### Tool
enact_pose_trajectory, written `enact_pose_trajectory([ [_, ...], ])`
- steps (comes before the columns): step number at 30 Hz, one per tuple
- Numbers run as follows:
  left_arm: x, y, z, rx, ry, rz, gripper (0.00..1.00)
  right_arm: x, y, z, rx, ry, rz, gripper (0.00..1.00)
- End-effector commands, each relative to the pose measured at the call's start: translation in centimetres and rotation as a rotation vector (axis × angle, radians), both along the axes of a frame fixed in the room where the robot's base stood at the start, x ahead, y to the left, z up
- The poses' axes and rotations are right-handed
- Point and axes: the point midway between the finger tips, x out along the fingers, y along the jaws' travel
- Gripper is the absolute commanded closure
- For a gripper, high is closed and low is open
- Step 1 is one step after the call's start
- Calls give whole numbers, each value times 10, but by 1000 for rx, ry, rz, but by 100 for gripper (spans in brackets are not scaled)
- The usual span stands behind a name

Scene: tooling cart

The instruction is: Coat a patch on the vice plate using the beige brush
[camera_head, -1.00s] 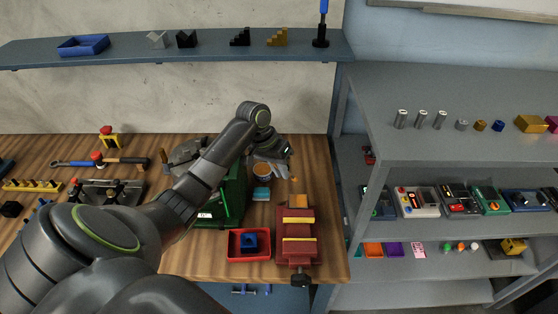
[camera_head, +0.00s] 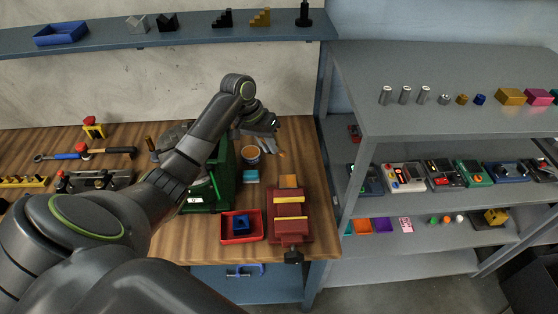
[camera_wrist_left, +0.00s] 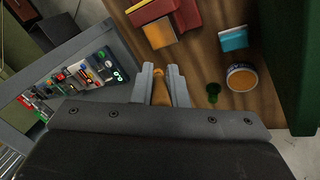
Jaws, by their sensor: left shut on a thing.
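My left gripper (camera_head: 275,143) is above the back right of the wooden bench, beside a round tin. In the left wrist view its fingers (camera_wrist_left: 161,84) are shut on the beige brush (camera_wrist_left: 160,94), whose lower end is hard to make out. The red vice (camera_head: 290,230) has yellow strips and stands at the bench's front right. An orange plate (camera_head: 288,181) is at its back end; it also shows in the left wrist view (camera_wrist_left: 160,33), apart from the brush. The tin (camera_head: 251,153) with orange contents also shows in the left wrist view (camera_wrist_left: 242,78). My right gripper is not in view.
A cyan block (camera_head: 251,176) lies between tin and vice. A red tray (camera_head: 241,238) with a blue part sits left of the vice. A green box (camera_head: 222,187) stands left of the tin, partly behind my arm. A grey shelf unit (camera_head: 440,120) stands at the right.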

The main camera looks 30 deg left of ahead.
Motion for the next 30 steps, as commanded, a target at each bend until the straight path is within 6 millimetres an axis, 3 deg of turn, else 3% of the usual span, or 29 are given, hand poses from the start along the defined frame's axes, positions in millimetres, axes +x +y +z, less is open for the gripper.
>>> enact_pose_trajectory([
  [19, -4, 5, -3, -1, 2, 9, 100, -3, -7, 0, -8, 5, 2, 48],
  [30, -15, 3, -32, -1, 1, 5, 100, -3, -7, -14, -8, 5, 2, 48],
])
